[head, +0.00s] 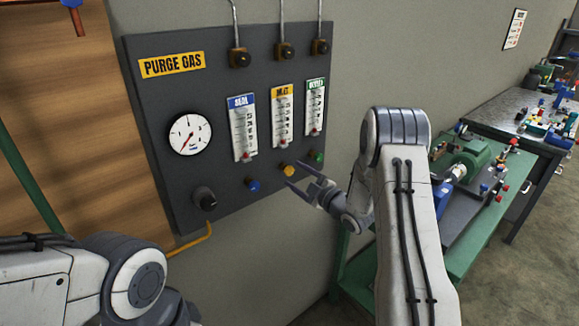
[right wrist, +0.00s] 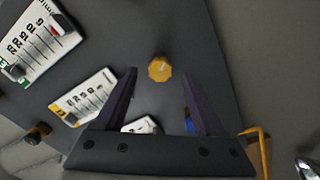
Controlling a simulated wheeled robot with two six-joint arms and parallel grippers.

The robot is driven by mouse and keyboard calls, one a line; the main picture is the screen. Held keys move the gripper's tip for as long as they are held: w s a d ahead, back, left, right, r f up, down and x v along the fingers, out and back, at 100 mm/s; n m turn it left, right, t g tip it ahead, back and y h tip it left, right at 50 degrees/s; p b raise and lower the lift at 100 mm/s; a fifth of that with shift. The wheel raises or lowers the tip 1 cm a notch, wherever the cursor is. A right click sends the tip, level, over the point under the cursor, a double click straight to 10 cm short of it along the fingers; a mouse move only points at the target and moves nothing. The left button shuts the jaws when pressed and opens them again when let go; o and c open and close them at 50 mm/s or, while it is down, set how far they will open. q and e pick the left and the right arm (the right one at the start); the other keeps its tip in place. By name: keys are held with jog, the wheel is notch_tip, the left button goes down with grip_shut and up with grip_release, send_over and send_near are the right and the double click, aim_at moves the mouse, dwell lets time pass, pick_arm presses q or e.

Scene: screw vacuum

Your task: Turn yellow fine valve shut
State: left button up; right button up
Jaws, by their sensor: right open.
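The yellow fine valve is a small scalloped knob (head: 287,170) low on the dark purge gas panel (head: 226,190), below the yellow-labelled flow meter (head: 283,118). In the right wrist view the yellow knob (right wrist: 160,68) appears centred between the fingertips, with a visible gap on each side. My right gripper (head: 293,174) is open and empty, its fingers pointing at the panel around the knob's position. It also shows in the right wrist view (right wrist: 160,76). I cannot tell how far the tips are from the panel. My left arm shows at lower left, but its gripper is not visible.
A blue knob (head: 252,184) is left of the yellow one and a green knob (head: 318,157) right of it. A round gauge (head: 190,134) and black knob (head: 204,199) are further left. A green workbench (head: 471,205) with equipment stands at right.

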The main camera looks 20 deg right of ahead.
aim_at(290, 172)
jog(key=shift+p+x, duration=0.5)
jog(key=shift+x, duration=1.4)
grip_shut()
